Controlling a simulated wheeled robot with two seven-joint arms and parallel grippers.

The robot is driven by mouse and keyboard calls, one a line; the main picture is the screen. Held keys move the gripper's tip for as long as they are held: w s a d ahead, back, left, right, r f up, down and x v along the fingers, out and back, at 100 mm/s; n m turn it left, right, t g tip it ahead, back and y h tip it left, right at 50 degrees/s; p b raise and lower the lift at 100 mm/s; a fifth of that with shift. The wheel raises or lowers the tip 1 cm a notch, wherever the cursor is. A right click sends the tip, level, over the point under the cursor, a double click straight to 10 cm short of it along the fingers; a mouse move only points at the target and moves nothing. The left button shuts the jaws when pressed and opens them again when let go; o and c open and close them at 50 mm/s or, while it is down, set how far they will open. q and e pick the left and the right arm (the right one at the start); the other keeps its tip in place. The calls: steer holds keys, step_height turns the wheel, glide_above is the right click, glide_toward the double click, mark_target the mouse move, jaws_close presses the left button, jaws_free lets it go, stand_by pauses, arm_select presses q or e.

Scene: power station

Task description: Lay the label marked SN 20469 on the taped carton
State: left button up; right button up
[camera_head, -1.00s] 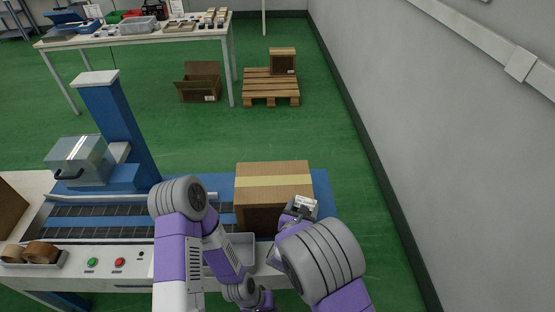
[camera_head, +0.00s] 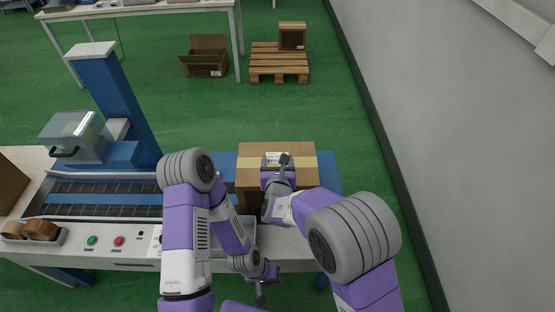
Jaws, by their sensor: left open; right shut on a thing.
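The taped carton (camera_head: 246,179) stands on the right end of the conveyor bench, with a tan tape strip (camera_head: 303,161) across its top. A small white label (camera_head: 274,156) shows at my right gripper (camera_head: 284,160), over the tape strip. The gripper is shut on the label; its print is too small to read. I cannot tell whether the label touches the carton. My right gripper and forearm hide part of the carton's top and front. My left gripper (camera_head: 261,298) hangs low in front of the bench, open and empty.
A grey tray (camera_head: 247,226) sits partly hidden behind my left arm. Left are tape rolls (camera_head: 40,229), green and red buttons (camera_head: 92,240), and a blue post (camera_head: 115,95) with a clear-covered unit (camera_head: 75,135). A wall is on the right; green floor lies behind.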

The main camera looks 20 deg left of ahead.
step_height(320, 180, down, 7)
steer(key=b, duration=0.5)
steer(key=shift+f+b, duration=0.2)
steer(key=shift+b, duration=0.15)
steer(key=o, duration=1.1)
steer(key=shift+r, duration=0.15)
steer(key=shift+r+p, duration=2.95)
steer(key=shift+r, duration=1.5)
